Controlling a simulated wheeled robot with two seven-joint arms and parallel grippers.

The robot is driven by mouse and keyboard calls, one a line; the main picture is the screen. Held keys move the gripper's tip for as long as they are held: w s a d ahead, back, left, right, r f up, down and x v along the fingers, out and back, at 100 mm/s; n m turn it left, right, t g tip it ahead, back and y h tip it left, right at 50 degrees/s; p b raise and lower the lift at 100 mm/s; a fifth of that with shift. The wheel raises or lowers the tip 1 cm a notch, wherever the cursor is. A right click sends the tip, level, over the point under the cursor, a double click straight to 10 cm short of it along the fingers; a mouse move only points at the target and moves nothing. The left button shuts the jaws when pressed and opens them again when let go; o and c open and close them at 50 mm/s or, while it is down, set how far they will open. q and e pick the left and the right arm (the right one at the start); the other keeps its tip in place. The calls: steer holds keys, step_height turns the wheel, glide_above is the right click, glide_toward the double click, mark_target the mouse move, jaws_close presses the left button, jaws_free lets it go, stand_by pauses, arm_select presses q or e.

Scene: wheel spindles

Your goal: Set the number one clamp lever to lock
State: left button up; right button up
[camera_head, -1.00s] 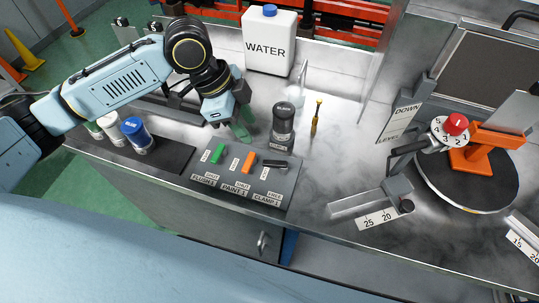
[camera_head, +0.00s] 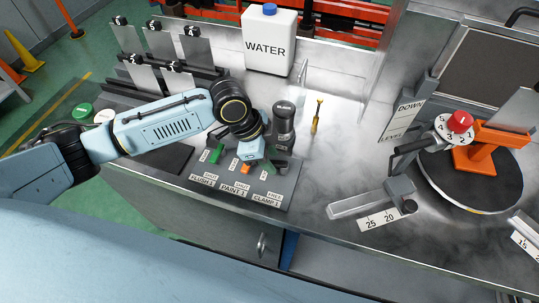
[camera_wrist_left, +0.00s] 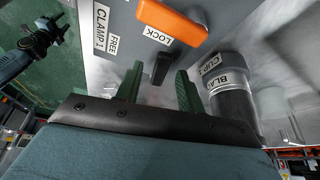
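The number one clamp lever is a small black lever (camera_wrist_left: 161,66), seen in the left wrist view beside the LOCK label (camera_wrist_left: 156,36), with the FREE (camera_wrist_left: 114,45) and CLAMP 1 (camera_wrist_left: 101,27) labels to its left. My left gripper (camera_wrist_left: 159,72) is open, with one green finger on each side of the lever; I cannot tell whether they touch it. In the head view my left gripper (camera_head: 268,161) is over the right end of the lever panel (camera_head: 215,186) and largely hides the lever. My right gripper is not in view.
An orange lever (camera_wrist_left: 172,20) and a green lever (camera_head: 216,154) are to the left on the same panel. A dark cup (camera_head: 284,122) stands close behind the gripper. A water jug (camera_head: 269,45) and yellow-handled tool (camera_head: 317,112) are farther back. The middle bench is clear.

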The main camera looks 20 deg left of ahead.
arm_select(q)
steer(key=shift+c, duration=0.5)
jaws_close()
steer(key=shift+w+r+m+g+p, duration=0.1)
steer(key=shift+w+m+g+p, duration=0.15)
steer(key=shift+m+p, duration=0.3)
steer(key=shift+w+m+g, duration=0.2)
steer(key=shift+m+g, duration=0.15)
steer(key=shift+m, duration=0.6)
steer(key=shift+o, duration=0.5)
jaws_free()
